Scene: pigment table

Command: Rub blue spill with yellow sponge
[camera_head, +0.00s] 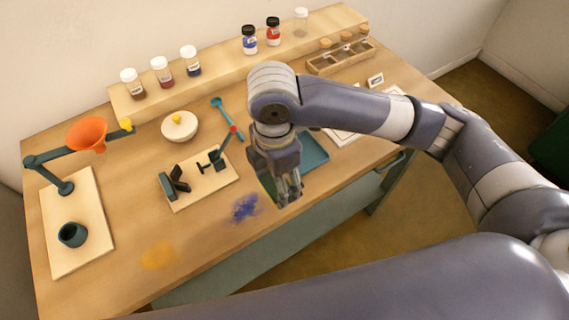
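The blue spill (244,207) is a patch of blue powder near the front edge of the wooden table. My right gripper (289,197) points down just right of the spill, close to the front edge. Its fingers look close together, but I cannot tell whether they are open or shut, and no held object is clear. I cannot make out a yellow sponge; the arm and gripper hide part of the table. My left gripper is not in view.
A yellow-orange spill (158,254) lies front left. A board with black clamps (203,178) sits behind the blue spill. A teal tray (312,151) is partly behind the gripper.

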